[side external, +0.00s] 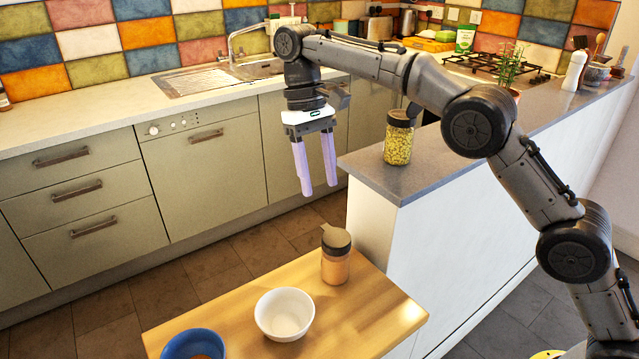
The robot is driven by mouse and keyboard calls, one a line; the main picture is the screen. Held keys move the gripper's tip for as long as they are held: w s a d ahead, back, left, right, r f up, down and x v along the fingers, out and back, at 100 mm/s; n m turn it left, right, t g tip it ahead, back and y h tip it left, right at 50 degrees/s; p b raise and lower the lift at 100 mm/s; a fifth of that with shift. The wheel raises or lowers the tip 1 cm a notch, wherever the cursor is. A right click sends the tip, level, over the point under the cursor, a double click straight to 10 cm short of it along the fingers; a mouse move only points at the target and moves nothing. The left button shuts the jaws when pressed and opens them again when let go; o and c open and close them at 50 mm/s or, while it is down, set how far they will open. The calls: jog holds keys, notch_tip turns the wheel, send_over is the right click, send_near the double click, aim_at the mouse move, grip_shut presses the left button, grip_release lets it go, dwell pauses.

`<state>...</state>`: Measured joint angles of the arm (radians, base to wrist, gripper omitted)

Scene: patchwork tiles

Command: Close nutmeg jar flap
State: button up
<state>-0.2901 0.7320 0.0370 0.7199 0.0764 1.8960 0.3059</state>
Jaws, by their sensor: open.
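A small jar with orange-brown contents, likely the nutmeg jar (335,268), stands upright near the back right of the wooden table. Its dark lid (337,240) has a brownish flap (330,231) that sticks up and out to the left, so it looks raised. My gripper (319,187) hangs in the air above and a little left of the jar in the picture, with its pale purple fingers pointing down. The fingers are apart with nothing between them. They do not touch the jar or the flap.
A white bowl (284,314) stands left of the jar, and a blue bowl (193,345) stands at the table's front left. A dark-lidded jar of yellow pieces (398,143) is on the grey counter (365,174). The table's right part is clear.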

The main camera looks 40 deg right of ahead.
jog(key=c, duration=0.4)
jog(key=shift+w+n, duration=0.1)
jog(key=shift+n, duration=0.5)
jog(key=shift+c, duration=1.2)
jog(key=shift+w+f+n, duration=0.2)
jog(key=shift+f+n, duration=0.05)
jog(key=shift+n, duration=0.65)
grip_shut()
jog(key=n+t, duration=0.4)
jog(key=n, duration=1.1)
send_near(325, 226)
jog(key=f, duration=0.7)
jog(key=shift+w, duration=0.3)
